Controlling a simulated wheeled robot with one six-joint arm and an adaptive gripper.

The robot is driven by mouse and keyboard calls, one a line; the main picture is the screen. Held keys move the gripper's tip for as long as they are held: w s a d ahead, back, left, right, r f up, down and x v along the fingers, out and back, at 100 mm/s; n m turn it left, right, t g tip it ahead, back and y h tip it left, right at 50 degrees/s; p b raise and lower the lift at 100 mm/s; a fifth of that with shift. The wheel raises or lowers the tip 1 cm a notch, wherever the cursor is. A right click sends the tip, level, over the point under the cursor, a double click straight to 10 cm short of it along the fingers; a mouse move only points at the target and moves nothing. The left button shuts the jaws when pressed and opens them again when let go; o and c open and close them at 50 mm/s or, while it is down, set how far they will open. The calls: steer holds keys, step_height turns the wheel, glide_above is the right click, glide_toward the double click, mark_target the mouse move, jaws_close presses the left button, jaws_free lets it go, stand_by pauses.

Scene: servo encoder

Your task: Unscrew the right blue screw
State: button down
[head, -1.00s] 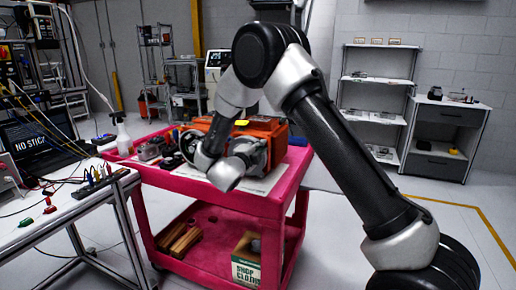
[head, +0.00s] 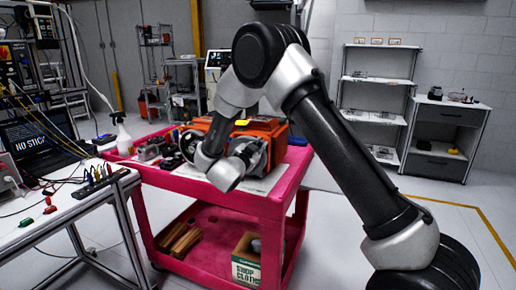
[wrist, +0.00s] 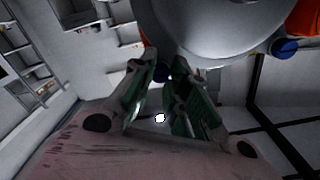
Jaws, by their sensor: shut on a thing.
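In the wrist view, my gripper (wrist: 169,82) has its two green-padded fingers closed around a small blue screw (wrist: 162,69) at the lower edge of a grey round housing (wrist: 215,25). Most of this screw is hidden by the fingertips. A second blue screw (wrist: 285,48) is apart from the gripper, at the housing's right edge, beside an orange body (wrist: 303,18). In the head view, the orange unit (head: 262,130) lies on the pink cart (head: 262,204). My arm's wrist covers part of its front, and the fingertips and screws cannot be made out there.
Small parts (head: 150,150) lie on the cart's left side, with a spray bottle (head: 122,133) behind. The lower shelf holds a shop cloths box (head: 246,269) and wooden blocks. A workbench (head: 70,208) with cables stands at left. Floor at right is clear.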

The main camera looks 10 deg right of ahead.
steer(key=n, duration=0.4)
steer(key=shift+n, duration=0.3)
steer(key=n, duration=0.3)
steer(key=shift+n, duration=0.3)
steer(key=n, duration=0.4)
steer(key=shift+n, duration=0.3)
steer(key=n, duration=0.4)
steer(key=shift+n, duration=0.3)
steer(key=n, duration=1.1)
steer(key=shift+n, duration=2.2)
